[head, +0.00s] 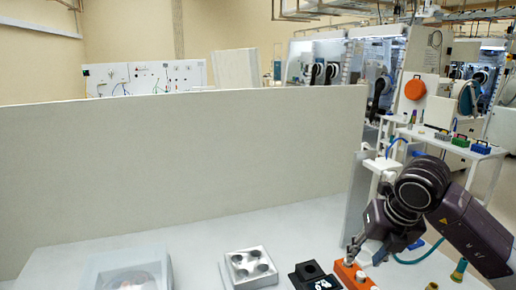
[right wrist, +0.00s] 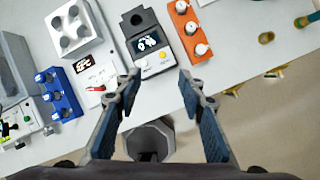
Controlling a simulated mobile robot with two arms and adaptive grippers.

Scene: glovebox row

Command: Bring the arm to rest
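My right arm comes in from the right in the head view, dark and bent. Its gripper (head: 362,252) points down and left, close to an orange block at the bench's front right; I cannot tell from there whether they touch. In the right wrist view my right gripper (right wrist: 158,82) is open, with its two fingers apart and nothing between them. Its fingertips appear in front of the bench edge, just below a black device with a small screen. My left gripper does not show in either view.
The orange block (right wrist: 187,30) has white knobs. A grey wall (head: 180,150) closes the back. The bench's middle (head: 200,240) is clear.

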